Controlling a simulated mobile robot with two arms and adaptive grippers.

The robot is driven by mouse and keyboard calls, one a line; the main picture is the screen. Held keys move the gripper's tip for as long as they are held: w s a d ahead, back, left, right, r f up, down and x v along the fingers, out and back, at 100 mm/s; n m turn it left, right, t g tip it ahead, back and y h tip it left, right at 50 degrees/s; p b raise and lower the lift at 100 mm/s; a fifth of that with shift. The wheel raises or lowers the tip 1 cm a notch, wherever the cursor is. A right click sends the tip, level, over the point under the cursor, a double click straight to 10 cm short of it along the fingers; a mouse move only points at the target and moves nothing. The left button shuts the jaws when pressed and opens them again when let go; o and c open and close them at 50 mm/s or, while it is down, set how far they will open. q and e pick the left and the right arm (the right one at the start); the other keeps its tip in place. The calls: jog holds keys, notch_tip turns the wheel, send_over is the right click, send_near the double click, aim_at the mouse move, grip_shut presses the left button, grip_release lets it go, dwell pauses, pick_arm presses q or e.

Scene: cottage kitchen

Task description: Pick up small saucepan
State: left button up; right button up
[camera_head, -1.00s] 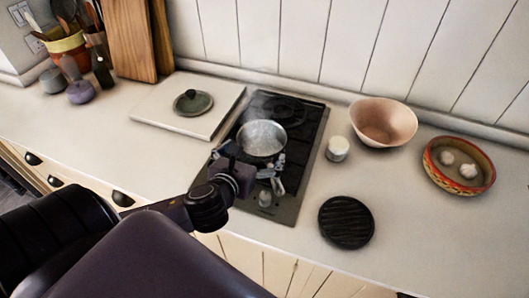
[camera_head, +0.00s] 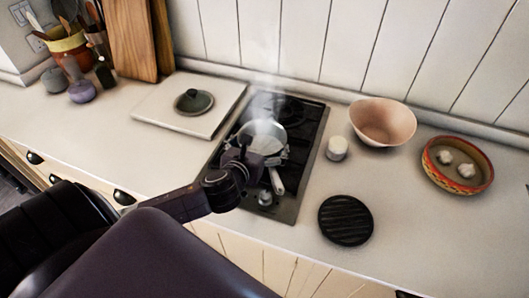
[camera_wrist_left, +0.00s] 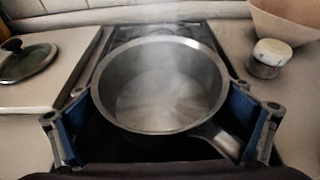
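The small saucepan (camera_head: 268,136) is a steaming metal pan on the black hob. Its handle (camera_head: 277,181) points toward the front edge of the counter. In the left wrist view the saucepan (camera_wrist_left: 160,95) fills the middle, and its handle (camera_wrist_left: 219,139) runs to the lower right, close to the right finger. My left gripper (camera_head: 262,157) is at the near side of the pan. In the wrist view its blue-padded fingers (camera_wrist_left: 162,132) are spread wide, one on each side of the pan. I cannot tell whether they touch it. My right gripper is not in view.
The hob (camera_head: 285,211) is set in a pale counter. A white board (camera_head: 156,108) with a dark lid (camera_head: 193,102) lies left. A white jar (camera_head: 337,148), pink bowl (camera_head: 383,123), patterned dish (camera_head: 432,171) and black trivet (camera_head: 346,220) stand right.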

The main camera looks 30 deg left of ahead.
pick_arm(q)
jog(key=c, duration=0.5)
jog(key=shift+r, duration=0.1)
jog(key=shift+r, duration=0.1)
